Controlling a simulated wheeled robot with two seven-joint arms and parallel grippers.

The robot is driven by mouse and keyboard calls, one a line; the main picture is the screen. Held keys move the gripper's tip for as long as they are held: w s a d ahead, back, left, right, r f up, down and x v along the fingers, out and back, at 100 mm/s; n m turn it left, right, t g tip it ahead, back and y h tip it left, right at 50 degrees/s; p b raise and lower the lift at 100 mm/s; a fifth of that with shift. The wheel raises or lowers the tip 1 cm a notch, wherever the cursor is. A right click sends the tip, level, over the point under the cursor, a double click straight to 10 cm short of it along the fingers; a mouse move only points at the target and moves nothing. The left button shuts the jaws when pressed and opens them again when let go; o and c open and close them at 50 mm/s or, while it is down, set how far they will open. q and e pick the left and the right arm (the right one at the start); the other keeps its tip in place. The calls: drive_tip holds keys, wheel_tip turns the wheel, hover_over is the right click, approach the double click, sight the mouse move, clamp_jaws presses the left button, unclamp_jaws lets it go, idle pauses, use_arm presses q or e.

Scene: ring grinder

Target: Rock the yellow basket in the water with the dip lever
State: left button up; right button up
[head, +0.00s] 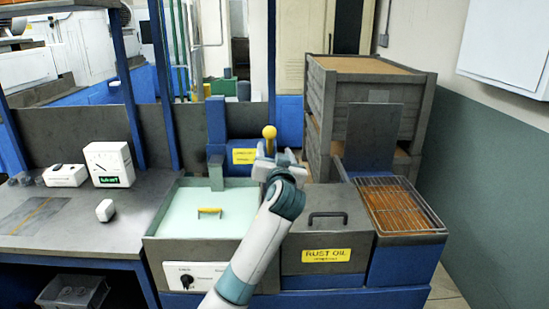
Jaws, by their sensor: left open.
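The dip lever's yellow ball knob (269,132) stands up behind the tank, at the middle of the head view. My left gripper (272,157) is open and just below the knob in the picture. Its fingers seem close to the lever's stem, but the stem is mostly hidden, and I cannot tell whether they touch it. The water tank (165,247) holds pale green water (225,195). A yellow handle (210,211) shows at the water's surface; the rest of the basket is hidden under the water. My right gripper is not in view.
A closed rust oil box (327,218) stands right of my arm, with a wire rack (400,205) beyond it. A blue box with a yellow label (245,156) is behind the tank. Stacked grey crates (322,105) rise at the back right. A bench (75,240) is at left.

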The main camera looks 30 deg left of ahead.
use_arm(q)
drive_tip(key=shift+s+d, duration=0.2)
drive_tip(key=shift+s, duration=0.1)
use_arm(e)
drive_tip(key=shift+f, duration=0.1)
use_arm(q)
drive_tip(key=shift+a+f, duration=0.1)
drive_tip(key=shift+f, duration=0.05)
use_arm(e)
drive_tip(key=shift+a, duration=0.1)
use_arm(q)
drive_tip(key=w+a+f+m+t+h+b, duration=0.2)
drive_tip(key=w+a+f+m+h, duration=0.1)
drive_tip(key=a+f+m+h, duration=0.25)
drive_tip(key=s+a+r+m+t+h+b, duration=0.1)
drive_tip(key=s+a+r+h, duration=0.1)
drive_tip(key=a+r+h, duration=0.2)
drive_tip(key=shift+s+a+r+h, duration=0.15)
drive_tip(key=shift+a+r+h, duration=0.1)
drive_tip(key=shift+r+h, duration=0.4)
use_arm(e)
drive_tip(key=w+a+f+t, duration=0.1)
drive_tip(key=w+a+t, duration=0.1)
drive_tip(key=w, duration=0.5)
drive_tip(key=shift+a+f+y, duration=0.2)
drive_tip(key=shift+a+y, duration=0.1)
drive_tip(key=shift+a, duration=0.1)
